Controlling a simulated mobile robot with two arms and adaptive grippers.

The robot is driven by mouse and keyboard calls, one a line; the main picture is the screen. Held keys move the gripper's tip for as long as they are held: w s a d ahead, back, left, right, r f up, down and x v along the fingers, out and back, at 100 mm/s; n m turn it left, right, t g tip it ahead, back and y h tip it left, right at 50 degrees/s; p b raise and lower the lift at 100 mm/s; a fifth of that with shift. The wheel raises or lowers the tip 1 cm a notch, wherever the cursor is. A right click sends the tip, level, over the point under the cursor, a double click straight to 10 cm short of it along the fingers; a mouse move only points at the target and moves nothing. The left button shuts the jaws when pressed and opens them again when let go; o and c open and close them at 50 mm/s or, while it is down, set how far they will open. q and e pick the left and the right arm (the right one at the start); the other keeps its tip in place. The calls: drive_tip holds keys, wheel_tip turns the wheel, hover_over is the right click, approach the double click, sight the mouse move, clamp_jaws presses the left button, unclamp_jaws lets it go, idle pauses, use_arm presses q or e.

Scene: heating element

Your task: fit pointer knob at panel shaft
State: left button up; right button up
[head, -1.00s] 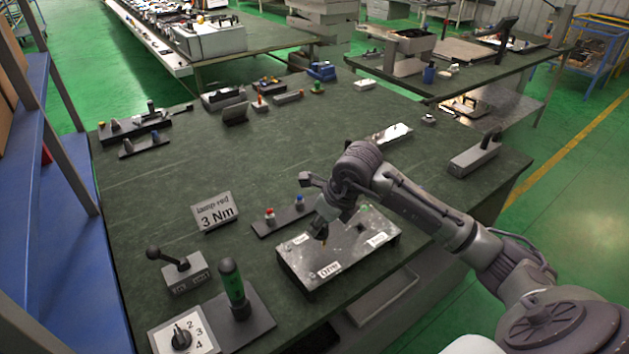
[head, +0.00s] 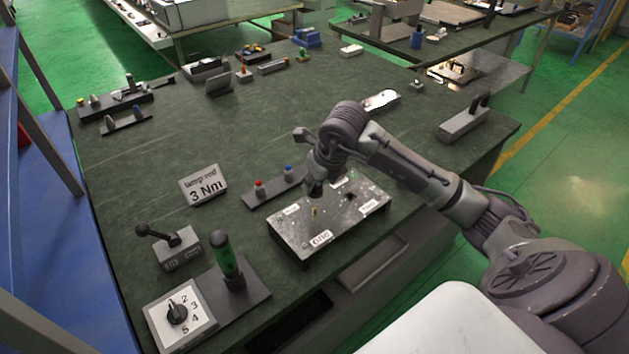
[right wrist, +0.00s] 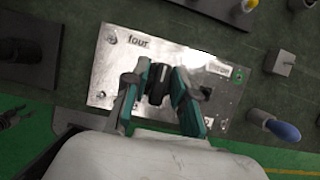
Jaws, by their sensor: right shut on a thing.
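The panel (head: 352,224) is a grey metal box with white labels on the dark green bench; it also shows in the right wrist view (right wrist: 110,72). A short brass shaft (head: 314,211) stands up from its left part, bare at the top. My right gripper (head: 315,189) is over the panel's back left part, just behind the shaft in the picture. In the right wrist view its teal-edged fingers (right wrist: 157,78) are shut on a dark round piece, the pointer knob (right wrist: 156,92). The knob looks apart from the shaft. My left gripper is not in view.
A strip with red and blue knobs (head: 275,186) lies close behind the panel. A "3 Nm" sign (head: 203,186), a lever box (head: 178,250), a green-handled tool (head: 224,256) and a numbered dial plate (head: 198,325) stand to the left. The bench middle is clear.

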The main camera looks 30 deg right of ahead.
sight(316, 192)
drive_tip(key=shift+f+b, duration=1.7)
drive_tip(key=shift+f, duration=0.6)
drive_tip(key=shift+b, duration=0.55)
drive_tip(key=shift+f+b, duration=1.6)
drive_tip(key=o, duration=1)
drive_tip(key=shift+c, duration=0.2)
drive_tip(key=shift+r, duration=0.1)
